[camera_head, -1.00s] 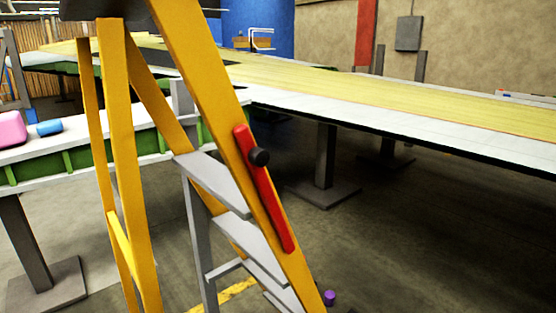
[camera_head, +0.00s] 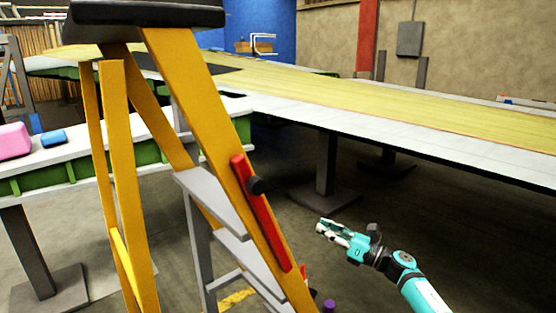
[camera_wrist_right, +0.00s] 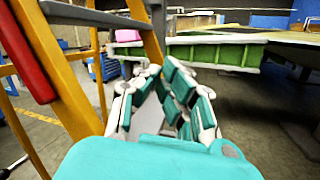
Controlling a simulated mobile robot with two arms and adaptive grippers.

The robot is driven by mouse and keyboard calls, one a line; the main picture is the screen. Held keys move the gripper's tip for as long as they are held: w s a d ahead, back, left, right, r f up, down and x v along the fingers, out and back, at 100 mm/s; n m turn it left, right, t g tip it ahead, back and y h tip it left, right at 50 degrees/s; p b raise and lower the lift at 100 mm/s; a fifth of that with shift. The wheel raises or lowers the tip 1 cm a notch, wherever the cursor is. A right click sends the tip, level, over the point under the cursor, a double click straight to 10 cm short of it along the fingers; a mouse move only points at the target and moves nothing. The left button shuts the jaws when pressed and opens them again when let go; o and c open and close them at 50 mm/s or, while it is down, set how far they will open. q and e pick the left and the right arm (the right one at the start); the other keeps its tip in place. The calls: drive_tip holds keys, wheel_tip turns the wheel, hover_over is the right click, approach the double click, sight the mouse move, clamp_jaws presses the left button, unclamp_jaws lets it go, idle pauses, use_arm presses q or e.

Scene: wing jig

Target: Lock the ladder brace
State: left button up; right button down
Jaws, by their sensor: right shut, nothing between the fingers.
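The yellow stepladder (camera_head: 222,140) stands at left centre, with grey steps and a dark top. The ladder brace, a red bar (camera_head: 265,222), lies along its right front rail, with a black knob (camera_head: 255,186) near the upper end. The red bar also shows at the left edge of the right wrist view (camera_wrist_right: 24,58). My right gripper (camera_head: 321,228) is shut and empty, to the right of the bar and apart from it. Its fingers converge in the wrist view (camera_wrist_right: 162,72). The knob is not clear in that view. My left gripper is not in view.
A long wing panel (camera_head: 390,120) on grey stands extends behind the ladder. A white and green bench (camera_head: 70,172) at left carries a pink block (camera_head: 14,141) and a blue block (camera_head: 53,138). A purple object (camera_head: 328,305) shows low beside the ladder. Floor under the wing looks clear.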

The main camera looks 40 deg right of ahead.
drive_tip(key=s+a+r+n+g+y+p, duration=0.1)
drive_tip(key=s+a+r+n+g, duration=0.2)
drive_tip(key=r+n, duration=0.7)
drive_tip(key=s+a+r+n+g+y+p, duration=0.1)
drive_tip(key=s+a+r+n+g, duration=0.2)
drive_tip(key=r+n, duration=0.7)
drive_tip(key=s+a+r+n+g+y+p, duration=0.1)
drive_tip(key=s+a+r+n, duration=0.4)
drive_tip(key=r+n, duration=0.5)
drive_tip(key=shift+s+a+r+n+g, duration=0.15)
drive_tip(key=shift+s+r+n+g, duration=0.25)
drive_tip(key=shift+s+r+g, duration=0.4)
drive_tip(key=shift+w+r, duration=0.1)
drive_tip(key=shift+w, duration=0.05)
drive_tip(key=w+a+f+p, duration=0.6)
drive_tip(key=a+p, duration=0.1)
drive_tip(key=a, duration=0.2)
drive_tip(key=shift+w+a+p, duration=0.3)
drive_tip(key=shift+w+a, duration=0.05)
drive_tip(key=shift+a, duration=0.05)
